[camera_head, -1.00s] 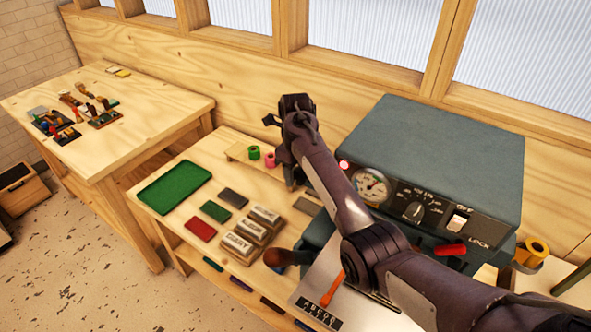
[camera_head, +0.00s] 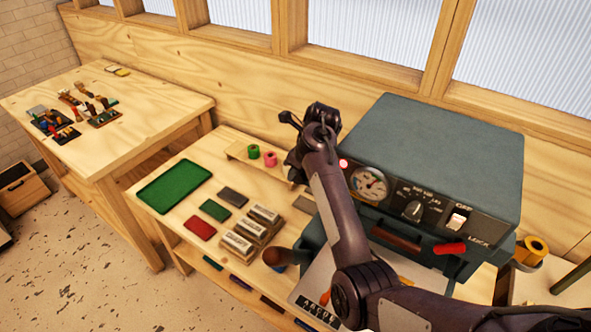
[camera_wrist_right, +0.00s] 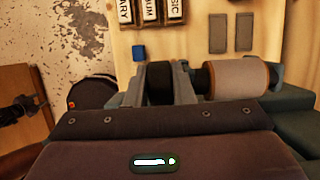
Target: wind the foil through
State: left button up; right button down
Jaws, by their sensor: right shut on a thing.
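My right arm reaches across the grey-blue machine (camera_head: 430,160) in the head view. My right gripper (camera_head: 297,170) points down at the machine's left side, beside the small wooden rack. In the right wrist view its two grey fingers (camera_wrist_right: 160,82) are shut on a dark thing between them; what it is cannot be told clearly. A green foil roll (camera_head: 254,151) and a pink foil roll (camera_head: 270,159) stand on the rack. My left gripper is not seen.
A yellow roll (camera_head: 537,247) sits at the machine's right. Labelled blocks (camera_head: 250,232), small coloured plates (camera_head: 200,228) and a green tray (camera_head: 174,187) lie on the bench to the left. Another bench (camera_head: 150,110) holds tools.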

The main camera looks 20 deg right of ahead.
dwell(0.3)
jog(key=c, duration=1.2)
grip_release()
jog(key=shift+c, duration=0.2)
jog(key=b+v, duration=0.2)
jog(key=v, duration=0.5)
jog(key=shift+s+d+f, duration=0.1)
jog(key=shift+d, duration=0.05)
jog(key=shift+s+r, duration=0.1)
jog(key=shift+r, duration=0.3)
